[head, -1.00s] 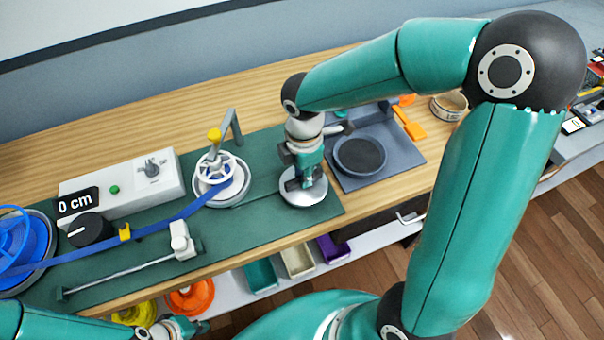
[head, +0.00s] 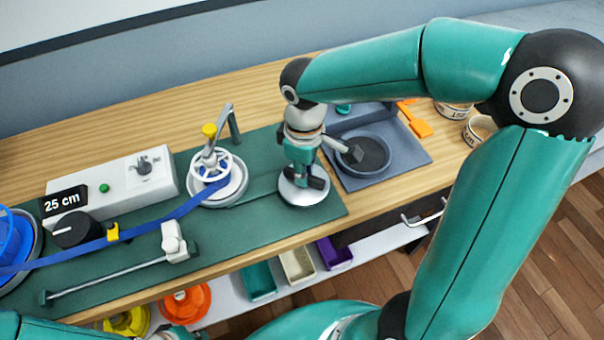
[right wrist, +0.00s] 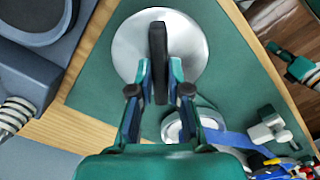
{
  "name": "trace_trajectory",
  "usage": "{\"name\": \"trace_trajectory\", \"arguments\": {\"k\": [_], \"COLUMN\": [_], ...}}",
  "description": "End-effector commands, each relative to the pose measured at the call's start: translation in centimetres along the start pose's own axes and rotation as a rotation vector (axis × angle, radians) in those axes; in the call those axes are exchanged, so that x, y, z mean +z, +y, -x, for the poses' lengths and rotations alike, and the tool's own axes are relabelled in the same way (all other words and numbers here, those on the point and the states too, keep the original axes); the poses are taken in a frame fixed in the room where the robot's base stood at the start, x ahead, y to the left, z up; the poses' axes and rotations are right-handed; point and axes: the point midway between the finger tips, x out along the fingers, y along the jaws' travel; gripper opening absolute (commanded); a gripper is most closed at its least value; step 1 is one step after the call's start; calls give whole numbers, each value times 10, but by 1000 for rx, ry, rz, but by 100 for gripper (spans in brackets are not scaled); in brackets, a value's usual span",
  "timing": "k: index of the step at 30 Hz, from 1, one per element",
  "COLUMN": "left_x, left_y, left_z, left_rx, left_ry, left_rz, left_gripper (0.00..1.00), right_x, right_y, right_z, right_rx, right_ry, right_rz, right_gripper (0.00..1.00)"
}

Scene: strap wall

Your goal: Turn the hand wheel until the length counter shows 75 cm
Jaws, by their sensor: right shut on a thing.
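The length counter (head: 66,201) on the white box reads 25 cm. The hand wheel is a silver disc (head: 303,191) with a dark upright grip bar (right wrist: 158,60) across it, on the green mat. My right gripper (head: 303,180) points down over it and is shut on the bar. In the right wrist view my right gripper's fingers (right wrist: 160,80) press the bar from both sides. A blue strap (head: 165,217) runs from the blue spool (head: 12,240) at left to the white spoked reel (head: 212,166). My left gripper (head: 185,332) is partly cut off at the bottom edge; its jaws are unclear.
A yellow-knobbed crank (head: 209,131) and grey post stand by the reel. A white slider (head: 174,240) sits on a rail in front. A grey tray (head: 398,165) with a round dish lies right of the wheel. Coloured bins (head: 259,280) are below the bench edge.

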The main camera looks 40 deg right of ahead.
Motion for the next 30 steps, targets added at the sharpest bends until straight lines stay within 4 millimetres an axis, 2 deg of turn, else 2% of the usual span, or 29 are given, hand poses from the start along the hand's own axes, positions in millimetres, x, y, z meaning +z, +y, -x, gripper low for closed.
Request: {"name": "trace_trajectory", "arguments": {"k": [30], "left_x": [0], "left_y": [-12], "left_z": [-33], "left_rx": [0], "left_ry": [0], "left_rz": [0], "left_gripper": [0], "right_x": [-2], "right_y": [1], "right_z": [1], "right_rx": [0], "right_ry": [11], "right_rz": [-932], "right_gripper": [0]}}
